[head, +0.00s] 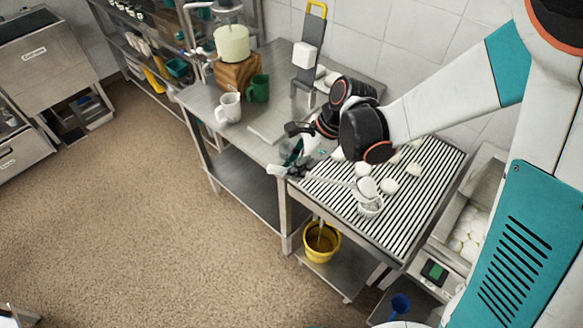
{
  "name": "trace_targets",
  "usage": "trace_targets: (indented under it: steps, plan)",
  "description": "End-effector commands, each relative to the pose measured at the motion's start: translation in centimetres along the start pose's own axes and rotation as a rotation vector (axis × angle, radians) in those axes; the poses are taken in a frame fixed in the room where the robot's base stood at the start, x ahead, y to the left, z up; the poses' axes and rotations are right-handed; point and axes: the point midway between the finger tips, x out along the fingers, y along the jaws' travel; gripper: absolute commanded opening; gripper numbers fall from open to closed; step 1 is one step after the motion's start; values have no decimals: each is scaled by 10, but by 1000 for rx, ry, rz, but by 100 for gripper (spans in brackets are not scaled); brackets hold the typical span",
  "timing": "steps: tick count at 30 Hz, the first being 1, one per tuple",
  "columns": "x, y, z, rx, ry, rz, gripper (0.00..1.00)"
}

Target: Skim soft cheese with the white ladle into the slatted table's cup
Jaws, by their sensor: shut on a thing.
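My gripper (297,170) is shut on the handle of the white ladle (335,181), at the left edge of the slatted table (412,215). The handle's free end sticks out to the left and the bowl end lies to the right, beside or over a clear cup (371,209) on the slats. I cannot tell whether the bowl touches the cup or what the cup holds. White rounded lumps (388,186) sit near the bowl and farther back on the slats. A steel basin (485,187) at the right holds several white cheese lumps (467,243).
A white mug (228,108) and a green mug (258,88) stand on the steel table (204,96) at the left. A yellow bucket (321,242) stands below the slatted table. The slats' front right is bare.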

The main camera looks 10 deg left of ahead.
Motion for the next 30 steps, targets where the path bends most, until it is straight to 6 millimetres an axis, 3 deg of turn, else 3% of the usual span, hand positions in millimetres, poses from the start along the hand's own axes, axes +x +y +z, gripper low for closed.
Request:
trace_targets:
  steps: [30]
  plan:
    - [-60,-1,-23,2,-263,-2,0]
